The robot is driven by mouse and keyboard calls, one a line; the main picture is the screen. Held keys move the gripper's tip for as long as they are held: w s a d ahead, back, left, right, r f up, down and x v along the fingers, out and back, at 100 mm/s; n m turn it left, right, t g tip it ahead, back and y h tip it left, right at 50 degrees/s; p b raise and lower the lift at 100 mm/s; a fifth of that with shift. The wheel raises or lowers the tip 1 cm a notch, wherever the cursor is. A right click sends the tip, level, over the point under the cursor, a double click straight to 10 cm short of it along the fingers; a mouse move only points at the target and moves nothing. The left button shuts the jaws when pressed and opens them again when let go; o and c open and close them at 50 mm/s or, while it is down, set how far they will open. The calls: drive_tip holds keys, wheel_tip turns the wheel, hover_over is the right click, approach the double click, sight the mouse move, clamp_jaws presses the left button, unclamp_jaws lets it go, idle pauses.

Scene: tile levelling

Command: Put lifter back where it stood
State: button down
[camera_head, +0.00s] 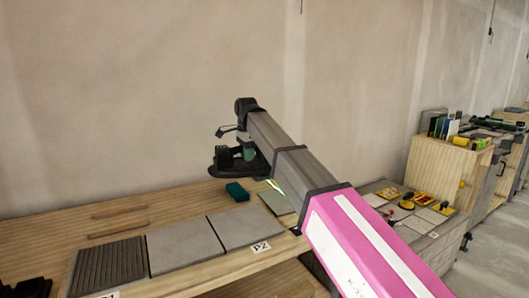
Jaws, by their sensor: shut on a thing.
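My gripper (237,153) is in the air above the back of the wooden bench (165,207), at the end of my arm. It is shut on a dark lifter (240,169), whose wide, flat black underside hangs below the jaws. A greenish part shows between the dark parts there. The lifter looks clear of the bench top; its exact height is hard to tell. Small details of the grip are hidden or too small to see.
A teal block (237,191) lies just below the lifter. Grey tiles (185,246) and a ribbed dark tile (109,263) lie in front, by a P2 label (261,247). Wooden strips (117,211) lie behind. Another bench (425,222) with small items stands right.

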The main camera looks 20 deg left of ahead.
drive_tip(key=s+a+f, duration=0.2)
drive_tip(key=a+f, duration=0.2)
drive_tip(key=a, duration=0.8)
drive_tip(key=s+a+f, duration=0.3)
drive_tip(key=a+f, duration=0.2)
drive_tip(key=a, duration=0.6)
drive_tip(key=shift+w+f, duration=0.1)
drive_tip(key=shift+f, duration=2.4)
drive_tip(key=shift+f, duration=0.8)
drive_tip(key=c, duration=0.8)
unclamp_jaws()
drive_tip(key=shift+c, duration=0.2)
wheel_tip(320, 180, up, 11)
